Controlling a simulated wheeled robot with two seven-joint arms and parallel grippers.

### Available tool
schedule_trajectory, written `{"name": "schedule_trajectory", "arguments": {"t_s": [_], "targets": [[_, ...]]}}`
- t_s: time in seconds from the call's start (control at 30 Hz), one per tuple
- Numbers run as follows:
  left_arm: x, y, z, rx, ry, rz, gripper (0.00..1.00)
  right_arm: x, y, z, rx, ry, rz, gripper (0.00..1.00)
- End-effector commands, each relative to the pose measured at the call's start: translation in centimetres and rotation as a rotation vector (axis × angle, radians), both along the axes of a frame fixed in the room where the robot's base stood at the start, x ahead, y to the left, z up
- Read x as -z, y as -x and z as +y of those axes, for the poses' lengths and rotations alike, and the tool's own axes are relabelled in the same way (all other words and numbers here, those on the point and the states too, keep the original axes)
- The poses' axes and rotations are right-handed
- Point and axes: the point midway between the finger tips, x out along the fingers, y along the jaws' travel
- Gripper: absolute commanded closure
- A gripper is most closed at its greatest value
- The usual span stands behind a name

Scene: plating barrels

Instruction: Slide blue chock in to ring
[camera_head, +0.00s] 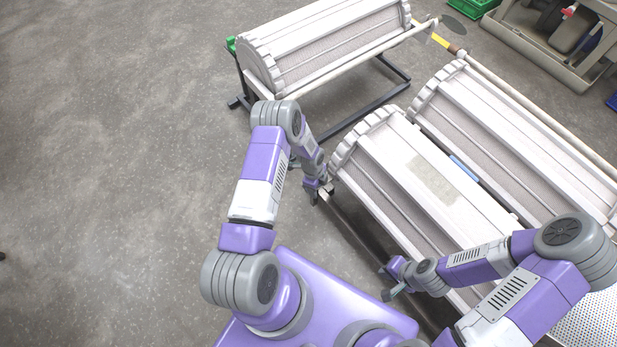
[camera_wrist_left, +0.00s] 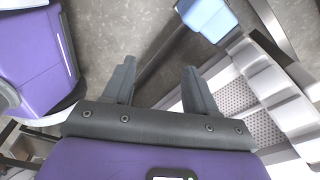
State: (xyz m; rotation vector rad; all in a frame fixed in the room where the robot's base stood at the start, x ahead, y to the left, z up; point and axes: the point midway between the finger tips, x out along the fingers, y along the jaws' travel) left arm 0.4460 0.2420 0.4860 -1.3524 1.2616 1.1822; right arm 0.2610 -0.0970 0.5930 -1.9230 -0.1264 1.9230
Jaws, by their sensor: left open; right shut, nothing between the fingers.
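A light blue block, which looks like the blue chock (camera_wrist_left: 208,18), shows at the top right of the left wrist view, by a dark frame bar. I cannot make it out in the head view. A pale toothed end ring (camera_wrist_left: 270,85) of a barrel is right of my fingers in the wrist view; it also shows in the head view (camera_head: 350,140). My left gripper (camera_head: 320,192) is open and empty beside this ring; its two fingers (camera_wrist_left: 158,78) stand apart from the block. My right gripper (camera_head: 388,282) is shut and empty beside the near barrel.
The near white barrel (camera_head: 405,165), a second barrel (camera_head: 500,135) and a third at the back (camera_head: 325,45) lie on dark frames. A blue strip (camera_head: 464,167) lies between the two right barrels. The floor at left (camera_head: 110,170) is clear.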

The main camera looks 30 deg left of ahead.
Motion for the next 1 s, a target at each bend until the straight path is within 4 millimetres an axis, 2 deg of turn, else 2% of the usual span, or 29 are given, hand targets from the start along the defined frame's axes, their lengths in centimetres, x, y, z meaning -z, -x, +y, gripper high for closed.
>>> {"name": "schedule_trajectory", "arguments": {"t_s": [0.03,0.1,0.3,0.47,0.73,1.0], "targets": [[-0.3,-1.0,1.4,0.1,-0.031,-0.01,0.43,-0.6,0.0,0.0,0.0,0.0,0.0,1.0],[-0.3,-2.0,3.0,0.231,-0.067,-0.013,0.43,-1.0,0.0,0.0,0.0,0.0,0.0,1.0],[-0.4,-3.4,5.5,0.431,-0.122,-0.011,0.43,-1.3,0.0,0.0,0.0,0.0,0.0,1.0],[1.3,-3.4,5.7,0.457,-0.127,-0.008,0.43,-0.6,0.0,0.0,0.0,0.0,0.0,1.0],[5.6,-3.4,5.6,0.453,-0.126,-0.01,0.43,1.0,0.0,0.0,0.0,0.0,0.0,1.0],[7.1,-3.5,5.6,0.452,-0.126,-0.011,0.43,1.4,0.0,0.0,0.0,0.0,0.0,1.0]]}}
